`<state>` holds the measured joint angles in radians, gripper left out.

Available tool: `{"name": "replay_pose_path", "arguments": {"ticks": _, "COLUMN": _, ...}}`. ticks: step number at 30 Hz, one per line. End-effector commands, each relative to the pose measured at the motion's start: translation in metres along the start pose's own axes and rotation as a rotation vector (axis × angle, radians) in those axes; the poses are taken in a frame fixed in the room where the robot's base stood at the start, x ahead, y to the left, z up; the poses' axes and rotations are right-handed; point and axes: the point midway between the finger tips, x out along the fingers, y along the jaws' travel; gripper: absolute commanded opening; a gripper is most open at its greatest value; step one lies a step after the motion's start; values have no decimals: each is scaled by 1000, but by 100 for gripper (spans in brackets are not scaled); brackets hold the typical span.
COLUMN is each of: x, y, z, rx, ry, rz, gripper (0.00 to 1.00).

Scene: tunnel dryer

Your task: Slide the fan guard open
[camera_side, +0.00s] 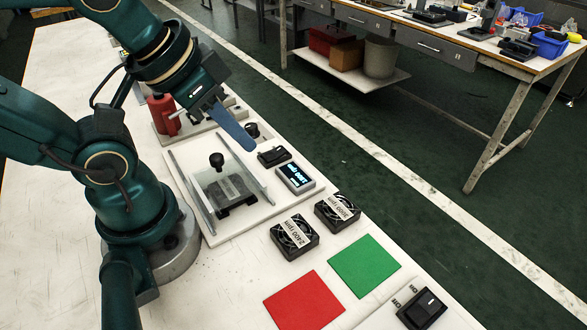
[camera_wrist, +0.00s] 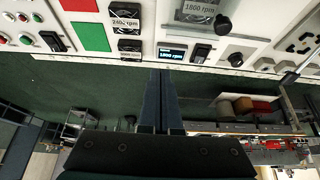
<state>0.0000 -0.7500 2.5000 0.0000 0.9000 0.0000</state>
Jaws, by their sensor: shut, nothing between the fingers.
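The fan guard (camera_side: 205,178) looks like a clear panel between two pale rails on a white base plate, with a black knob (camera_side: 216,160) standing on it. A dark fan block (camera_side: 238,191) with a label sits at the panel, seemingly under it. In the wrist view the guard is cut off at the top edge, and its knob (camera_wrist: 222,25) shows top right. My gripper (camera_side: 247,141) is shut and empty, its blue fingers slanting down, apart from the knob and to its upper right in the side view. In the wrist view the fingers (camera_wrist: 162,73) lie together.
A display box (camera_side: 296,177) and a black switch (camera_side: 273,156) sit beside the guard. Two loose fans (camera_side: 293,237) (camera_side: 337,211) lie nearer the camera, before red (camera_side: 305,301) and green (camera_side: 364,265) squares. A red handle (camera_side: 163,114) stands behind the guard.

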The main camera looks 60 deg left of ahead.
Motion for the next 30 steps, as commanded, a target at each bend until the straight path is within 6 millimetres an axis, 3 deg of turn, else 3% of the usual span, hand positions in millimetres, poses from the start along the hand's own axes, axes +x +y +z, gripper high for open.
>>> {"name": "replay_pose_path", "arguments": {"ticks": 7, "x": 0, "y": 0, "z": 0, "rx": 0, "ry": 0, "rz": 0, "gripper": 0}}
{"name": "replay_pose_path", "arguments": {"ticks": 12, "x": -3, "y": 0, "z": 4, "rx": -13, "ry": -28, "rz": 1, "gripper": 61}}
{"name": "replay_pose_path", "arguments": {"ticks": 20, "x": -7, "y": -17, "z": 0, "rx": -181, "ry": -267, "rz": -39, "gripper": 61}}
{"name": "replay_pose_path", "arguments": {"ticks": 30, "x": 11, "y": -67, "z": -5, "rx": -550, "ry": -648, "rz": -69, "gripper": 61}}
